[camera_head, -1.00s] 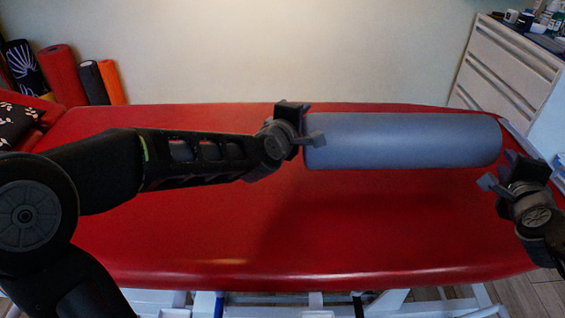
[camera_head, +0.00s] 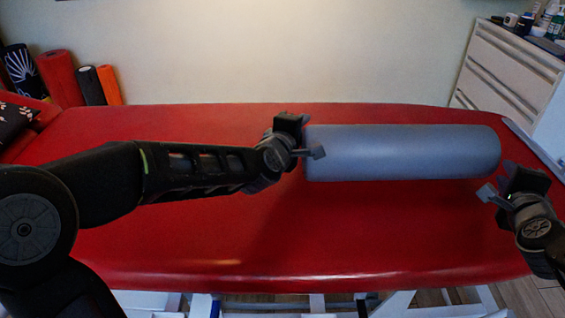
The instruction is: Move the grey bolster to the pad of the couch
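The grey bolster (camera_head: 405,152) lies lengthwise across the picture over the far right half of the couch's red pad (camera_head: 200,250). I cannot tell whether its underside touches the pad. My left gripper (camera_head: 303,137) is at the bolster's left end, its fingers apart, one finger overlapping the end in the view. My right gripper (camera_head: 506,183) is near the bolster's right end, lower in the picture, with its fingers apart. Whether it touches the bolster cannot be seen. The bolster's far side and end faces are hidden.
A white drawer cabinet (camera_head: 505,70) with bottles on top stands at the back right. Red, black and orange rolls (camera_head: 60,77) stand at the back left by the wall. A patterned black cushion (camera_head: 14,122) is at the left edge. The pad's near part is clear.

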